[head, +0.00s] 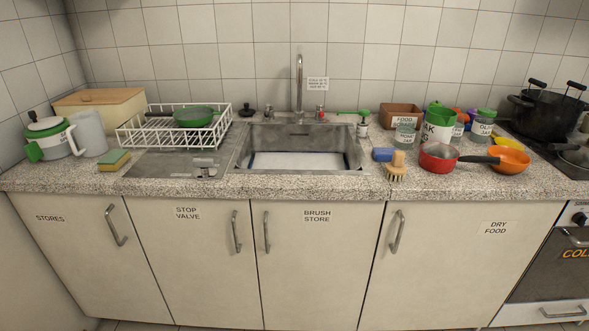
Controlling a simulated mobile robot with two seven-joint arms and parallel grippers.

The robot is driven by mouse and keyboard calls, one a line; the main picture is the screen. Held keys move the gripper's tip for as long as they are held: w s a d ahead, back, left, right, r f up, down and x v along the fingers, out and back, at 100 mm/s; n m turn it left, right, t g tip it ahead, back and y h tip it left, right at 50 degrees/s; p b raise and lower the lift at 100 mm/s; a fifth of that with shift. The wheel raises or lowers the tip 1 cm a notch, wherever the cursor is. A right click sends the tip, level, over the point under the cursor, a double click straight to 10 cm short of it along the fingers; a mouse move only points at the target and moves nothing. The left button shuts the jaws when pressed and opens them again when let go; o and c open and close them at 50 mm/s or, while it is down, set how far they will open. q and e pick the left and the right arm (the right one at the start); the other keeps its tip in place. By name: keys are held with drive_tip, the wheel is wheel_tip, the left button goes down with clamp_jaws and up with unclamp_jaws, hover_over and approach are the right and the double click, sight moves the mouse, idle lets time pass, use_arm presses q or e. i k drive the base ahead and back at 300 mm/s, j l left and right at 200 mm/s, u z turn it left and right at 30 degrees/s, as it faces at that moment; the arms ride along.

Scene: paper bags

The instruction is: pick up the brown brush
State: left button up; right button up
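The brown brush (397,166) stands on the speckled countertop (300,184), just right of the sink near the front edge. It has a light wooden top and pale bristles pointing down. It sits beside a blue sponge (383,154) and left of a red saucepan (437,159). Neither of my grippers shows in the head view.
The metal sink (297,160) lies to the left of the brush. An orange pan (509,160), jars and a brown box (400,112) crowd the right. A white dish rack (174,130) and a yellow-green sponge (114,160) are at left. The counter's front strip is clear.

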sight(396, 169)
drive_tip(key=l+u, duration=0.1)
drive_tip(key=u, duration=0.25)
drive_tip(key=i+l+u, duration=0.1)
drive_tip(key=u, duration=0.25)
drive_tip(key=l+u, duration=0.2)
drive_tip(key=u, duration=0.15)
drive_tip(key=l+u, duration=0.4)
drive_tip(key=l, duration=0.3)
drive_tip(key=k+l+u, duration=0.1)
drive_tip(key=l, duration=0.3)
drive_tip(key=k+l+u, duration=0.1)
drive_tip(key=l, duration=0.3)
